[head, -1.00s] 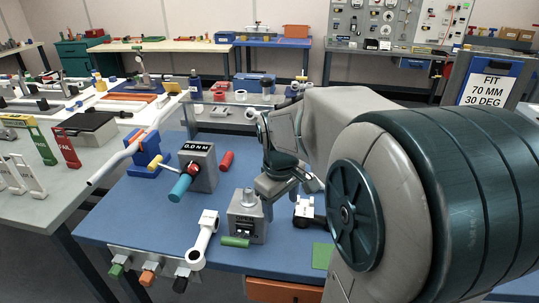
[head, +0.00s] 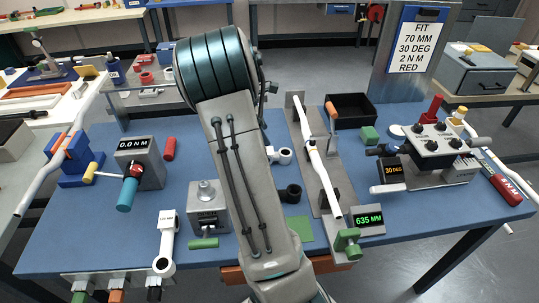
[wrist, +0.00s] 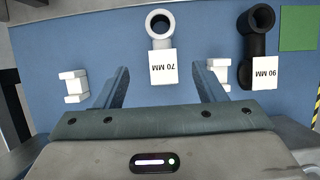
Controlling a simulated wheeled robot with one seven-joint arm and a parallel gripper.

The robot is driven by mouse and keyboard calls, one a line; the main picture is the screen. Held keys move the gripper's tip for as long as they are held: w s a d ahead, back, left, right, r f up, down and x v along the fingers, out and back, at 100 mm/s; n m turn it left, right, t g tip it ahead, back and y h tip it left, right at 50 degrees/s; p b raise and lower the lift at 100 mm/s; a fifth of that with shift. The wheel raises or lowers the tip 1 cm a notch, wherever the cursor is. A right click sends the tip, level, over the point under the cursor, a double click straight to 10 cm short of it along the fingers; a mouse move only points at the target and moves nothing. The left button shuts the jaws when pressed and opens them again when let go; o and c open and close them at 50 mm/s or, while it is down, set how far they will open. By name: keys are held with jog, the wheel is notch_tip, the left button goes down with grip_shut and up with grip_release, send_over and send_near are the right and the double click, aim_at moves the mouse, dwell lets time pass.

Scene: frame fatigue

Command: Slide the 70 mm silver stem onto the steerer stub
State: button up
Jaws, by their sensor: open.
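In the wrist view the silver stem labelled 70 MM (wrist: 161,28) lies on the blue bench, its ring away from my gripper and its label between the fingers. My gripper (wrist: 162,80) is open around the label end, with gaps on both sides. A black stem labelled 90 MM (wrist: 257,45) lies to the right. In the head view my gripper is hidden. A silver stem (head: 166,243) lies at the front left, its label too small to read. A grey block (head: 208,215) carries a short upright metal post (head: 206,189) that looks like the steerer stub.
A torque gauge block (head: 140,165) stands at the left. A rail fixture (head: 318,165) with a white bar and a 635 MM display (head: 368,220) is right of my arm. A 30 DEG device (head: 435,150) stands farther right. A sign (head: 417,38) reads FIT 70 MM 30 DEG 2 N M RED.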

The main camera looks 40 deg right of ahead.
jog(key=x, duration=0.5)
jog(key=shift+a+f, duration=0.1)
jog(key=shift+f, duration=0.25)
jog(key=x, duration=0.3)
jog(key=a+x, duration=0.1)
jog(key=x, duration=0.1)
jog(key=shift+w+f+p, duration=0.1)
jog(key=shift+f+p, duration=0.1)
jog(key=shift+p, duration=0.2)
jog(key=c, duration=1.2)
